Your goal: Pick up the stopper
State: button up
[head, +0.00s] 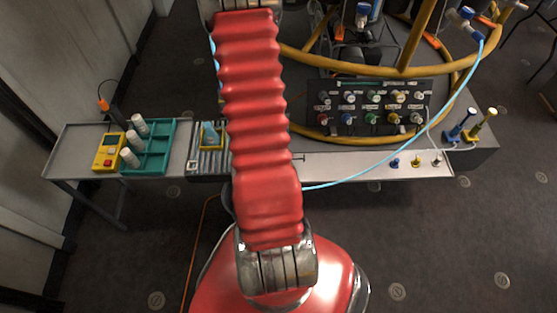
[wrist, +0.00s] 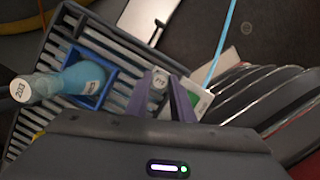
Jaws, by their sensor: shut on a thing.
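In the wrist view my gripper (wrist: 161,97) has its two purple fingers shut on a small pale piece with a printed label on top, apparently the stopper (wrist: 159,79). Its lower part is hidden between the fingers. The arm hides my gripper and the stopper in the head view.
A slatted grey rack (wrist: 52,61) lies under the holder. On the bench stand a yellow device (head: 109,151) and a teal rack (head: 158,160) with white cylinders. A knob panel (head: 370,107), yellow hoops (head: 330,62) and a light-blue cable (head: 400,150) are on the right.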

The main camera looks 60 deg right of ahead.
jog(key=shift+r, duration=0.1)
notch_tip(320, 180, up, 10)
dwell(0.9)
jog(key=shift+s, duration=0.15)
dwell(0.8)
